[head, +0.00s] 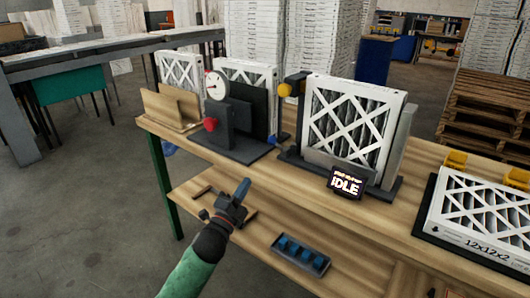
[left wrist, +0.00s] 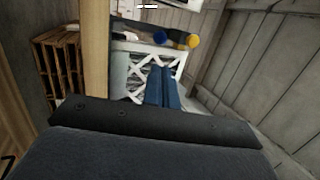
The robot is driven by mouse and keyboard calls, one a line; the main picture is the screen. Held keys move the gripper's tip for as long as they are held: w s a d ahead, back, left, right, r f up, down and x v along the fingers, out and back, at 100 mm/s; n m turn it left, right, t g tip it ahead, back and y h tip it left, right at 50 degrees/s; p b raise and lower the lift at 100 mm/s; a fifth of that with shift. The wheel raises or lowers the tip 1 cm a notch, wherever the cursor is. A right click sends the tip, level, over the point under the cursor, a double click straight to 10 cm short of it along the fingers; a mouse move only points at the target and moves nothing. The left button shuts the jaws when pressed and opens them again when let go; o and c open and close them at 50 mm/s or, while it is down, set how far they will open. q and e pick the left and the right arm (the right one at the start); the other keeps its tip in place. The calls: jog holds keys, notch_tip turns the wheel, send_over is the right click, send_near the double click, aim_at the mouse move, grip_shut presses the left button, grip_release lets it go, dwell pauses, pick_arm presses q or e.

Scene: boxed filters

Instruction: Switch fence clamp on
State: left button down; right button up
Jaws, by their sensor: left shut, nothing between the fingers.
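A white-framed pleated filter (head: 352,120) stands upright in a dark fixture (head: 312,165) on the wooden bench. A small display (head: 346,184) in front of it reads "IDLE"; the line above is too small to read. A yellow knob (head: 284,90) sits on a dark block at the fixture's upper left, and a blue knob (head: 271,140) shows lower down. My left gripper (head: 242,188) is shut and empty, in front of the bench and apart from the fixture. In the left wrist view, its blue fingers (left wrist: 163,88) point toward a blue knob (left wrist: 160,38) and a yellow knob (left wrist: 193,41).
Left of the fixture stand a dial gauge (head: 215,85) and a red knob (head: 211,125) on a dark stand. A boxed filter (head: 485,215) lies at the right. A tray of blue pieces (head: 301,255) lies on the lower shelf. The bench edge is close to my gripper.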

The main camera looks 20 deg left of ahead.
aim_at(270, 144)
pick_arm(q)
jog(key=shift+w, duration=0.1)
pick_arm(e)
jog(key=shift+r, duration=0.1)
